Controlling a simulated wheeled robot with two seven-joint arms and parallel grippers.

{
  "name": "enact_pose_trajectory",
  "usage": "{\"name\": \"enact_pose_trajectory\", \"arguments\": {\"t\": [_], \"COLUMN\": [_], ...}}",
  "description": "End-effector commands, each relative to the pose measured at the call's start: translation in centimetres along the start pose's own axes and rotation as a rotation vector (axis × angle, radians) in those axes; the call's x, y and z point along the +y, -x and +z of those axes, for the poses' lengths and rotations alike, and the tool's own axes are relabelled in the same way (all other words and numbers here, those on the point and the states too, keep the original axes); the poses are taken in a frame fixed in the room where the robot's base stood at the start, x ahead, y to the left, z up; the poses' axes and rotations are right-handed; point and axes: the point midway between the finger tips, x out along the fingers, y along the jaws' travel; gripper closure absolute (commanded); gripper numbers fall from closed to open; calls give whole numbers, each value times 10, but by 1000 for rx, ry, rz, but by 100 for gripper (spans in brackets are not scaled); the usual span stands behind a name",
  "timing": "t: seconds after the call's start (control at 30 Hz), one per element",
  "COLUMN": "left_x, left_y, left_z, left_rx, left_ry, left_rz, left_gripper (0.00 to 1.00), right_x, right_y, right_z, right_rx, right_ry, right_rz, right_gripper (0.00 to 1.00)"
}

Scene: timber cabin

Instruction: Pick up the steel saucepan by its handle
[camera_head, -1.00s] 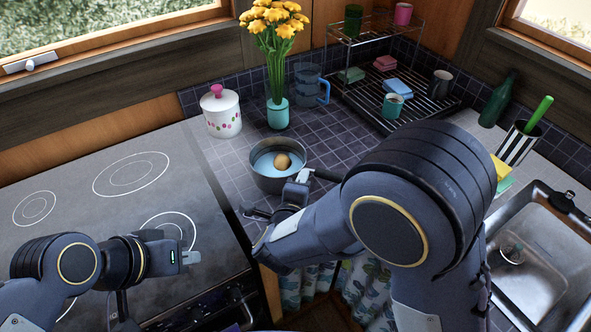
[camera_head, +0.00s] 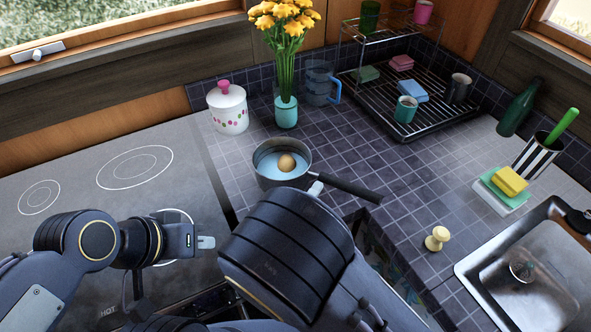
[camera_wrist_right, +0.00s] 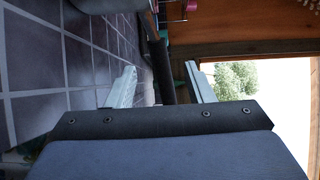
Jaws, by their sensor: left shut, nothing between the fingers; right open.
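The steel saucepan (camera_head: 268,181) stands on the tiled counter with pale blue liquid and a brown egg (camera_head: 287,163) in it. Its dark handle (camera_head: 350,187) points right and toward me. In the right wrist view, the handle (camera_wrist_right: 159,62) runs between the two separated fingers of my open right gripper (camera_wrist_right: 160,84); I cannot tell whether they touch it. The pan's grey side (camera_wrist_right: 84,50) shows at upper left there. In the head view, my right arm hides most of that gripper; one pale fingertip shows beside the handle. My left gripper (camera_head: 206,242) is shut and empty over the stove.
A dish rack (camera_head: 425,118) is at back right. A yellow knob-shaped object (camera_head: 437,238) lies near the sink (camera_head: 480,268).

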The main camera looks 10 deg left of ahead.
Motion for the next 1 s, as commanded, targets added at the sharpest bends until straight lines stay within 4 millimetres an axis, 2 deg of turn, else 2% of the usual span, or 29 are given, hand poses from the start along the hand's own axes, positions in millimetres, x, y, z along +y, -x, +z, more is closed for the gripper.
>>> {"name": "enact_pose_trajectory", "arguments": {"t": [0.27,0.43,0.53,0.63,0.83,0.87,1.0], "left_x": [6,12,13,14,13,13,13], "left_y": [12,27,29,30,29,29,29], "left_z": [-6,-14,-15,-15,-15,-15,-15], "left_rx": [1,0,1,0,0,0,0], "left_ry": [0,0,0,0,0,0,0], "left_rz": [0,0,0,0,0,0,0], "left_gripper": [100,100,100,100,100,100,100], "right_x": [-2,-3,0,1,2,2,2], "right_y": [-30,-56,-68,-75,-76,-76,-75], "right_z": [-1,-4,-3,-3,-2,-2,-2], "right_rx": [2,2,0,1,-1,-1,-1], "right_ry": [2,4,3,1,0,1,1], "right_rz": [1,0,1,0,1,1,1], "right_gripper": [52,52,52,52,52,54,72]}}
